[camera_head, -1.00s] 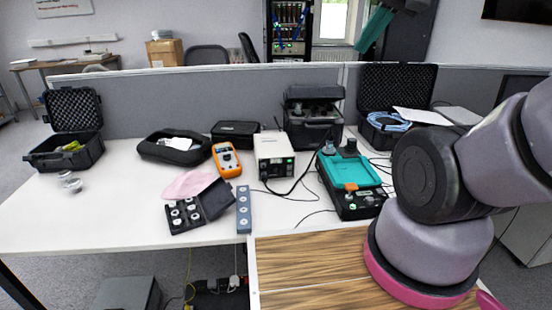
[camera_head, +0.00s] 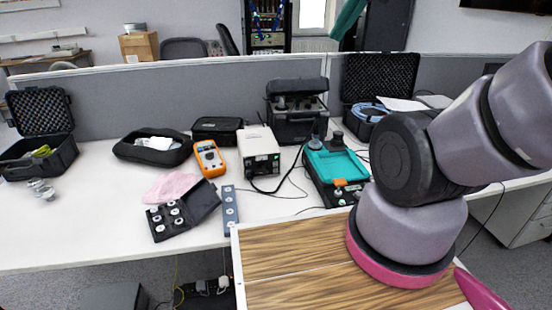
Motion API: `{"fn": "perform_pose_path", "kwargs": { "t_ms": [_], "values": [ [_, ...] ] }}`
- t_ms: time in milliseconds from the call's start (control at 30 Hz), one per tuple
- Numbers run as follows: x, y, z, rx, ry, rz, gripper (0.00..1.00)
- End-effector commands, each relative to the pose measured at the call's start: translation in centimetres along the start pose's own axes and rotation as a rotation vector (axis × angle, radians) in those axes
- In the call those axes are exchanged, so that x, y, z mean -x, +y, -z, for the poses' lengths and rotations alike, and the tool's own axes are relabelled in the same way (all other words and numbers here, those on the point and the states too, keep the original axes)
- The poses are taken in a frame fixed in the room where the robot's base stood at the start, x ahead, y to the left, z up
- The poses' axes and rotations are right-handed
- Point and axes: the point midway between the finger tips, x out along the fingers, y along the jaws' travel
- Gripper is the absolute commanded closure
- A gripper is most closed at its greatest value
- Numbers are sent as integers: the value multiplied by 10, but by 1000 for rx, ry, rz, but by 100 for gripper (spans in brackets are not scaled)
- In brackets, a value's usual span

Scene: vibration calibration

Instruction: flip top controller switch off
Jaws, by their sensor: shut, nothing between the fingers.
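A pale box-shaped instrument (camera_head: 258,143) stands near the middle of the white table, with small lights on its dark lower front. To its right is a black device with a teal top (camera_head: 335,163), carrying knobs and an orange part at its front. I cannot tell from their looks which one is the controller. Any switch is too small to make out, and so is its position. My arm fills the right side and hides the table there.
An orange multimeter (camera_head: 209,157), a grey strip with round sockets (camera_head: 230,211) and an open black case of round parts (camera_head: 168,221) lie left of the instrument. Black cables run between the devices. A grey partition (camera_head: 180,97) closes the back. The table's left front is clear.

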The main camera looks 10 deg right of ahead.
Motion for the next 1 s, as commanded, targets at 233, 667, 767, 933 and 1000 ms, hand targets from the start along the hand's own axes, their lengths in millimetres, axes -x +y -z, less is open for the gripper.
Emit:
{"fn": "perform_pose_path", "kwargs": {
  "t_ms": [233,667,767,933,1000],
  "values": [
    [-39,1,23,162,-31,-27,100],
    [-178,4,59,733,-114,-89,100],
    [-214,5,59,875,-136,-97,100],
    [-274,8,50,1123,-176,-102,100],
    [-299,10,44,1228,-193,-101,100]
  ]
}}
